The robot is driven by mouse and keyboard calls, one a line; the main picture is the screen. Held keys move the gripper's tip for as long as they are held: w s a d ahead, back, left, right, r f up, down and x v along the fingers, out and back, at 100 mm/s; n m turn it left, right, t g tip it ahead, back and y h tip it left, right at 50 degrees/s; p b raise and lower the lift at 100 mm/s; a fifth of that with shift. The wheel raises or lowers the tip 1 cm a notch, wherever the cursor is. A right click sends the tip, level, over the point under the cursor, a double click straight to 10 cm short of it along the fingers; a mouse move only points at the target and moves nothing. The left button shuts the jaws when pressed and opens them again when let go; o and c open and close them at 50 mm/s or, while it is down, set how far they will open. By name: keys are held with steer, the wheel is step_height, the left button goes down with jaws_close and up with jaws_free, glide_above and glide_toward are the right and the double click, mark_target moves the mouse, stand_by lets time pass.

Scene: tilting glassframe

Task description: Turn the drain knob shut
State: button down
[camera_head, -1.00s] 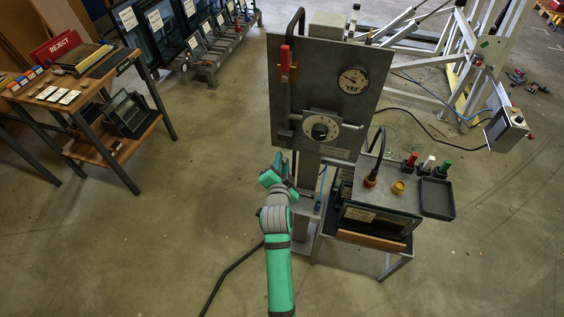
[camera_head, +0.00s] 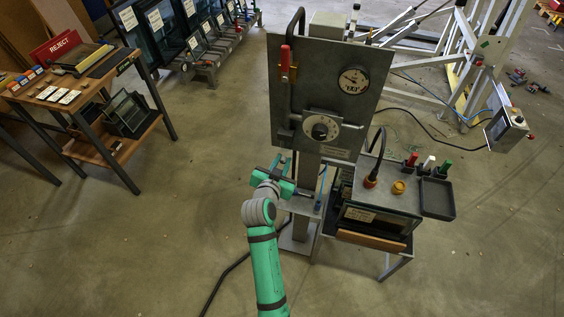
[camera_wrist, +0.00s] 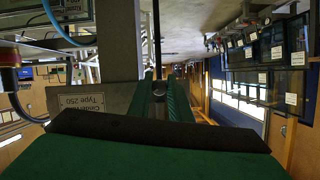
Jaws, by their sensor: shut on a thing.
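My gripper (camera_head: 283,172) is at the left side of the grey stand's column, below the upright panel (camera_head: 352,108). In the wrist view its green fingers (camera_wrist: 159,92) are close together around a small round grey part (camera_wrist: 159,88), which I take to be the drain knob. Most of that part is hidden by the fingers. In the head view the drain knob cannot be made out behind my gripper. The panel above carries a dial knob (camera_head: 320,129), a gauge (camera_head: 353,80) and a red-handled lever (camera_head: 285,57).
A bench unit (camera_head: 385,190) with a black tray (camera_head: 437,198) stands close to the right of the column. A blue hose (camera_head: 321,187) runs beside my gripper. A table with a REJECT sign (camera_head: 57,46) stands far left. The floor on the left is open.

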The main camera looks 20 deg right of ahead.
steer(key=n+g+h, duration=0.1)
steer(key=n+h, duration=0.1)
steer(key=n, duration=0.2)
steer(key=shift+s, duration=0.1)
steer(key=n+g+h, duration=0.1)
steer(key=n+h, duration=0.1)
steer(key=n, duration=0.2)
steer(key=shift+d+h, duration=0.15)
steer(key=shift+h, duration=0.15)
stand_by(0.4)
steer(key=c, duration=1.6)
jaws_free()
steer(key=shift+c, duration=0.2)
steer(key=shift+s+a+r, duration=0.1)
steer(key=shift+s+a, duration=0.2)
steer(key=shift+a, duration=0.15)
steer(key=v, duration=1)
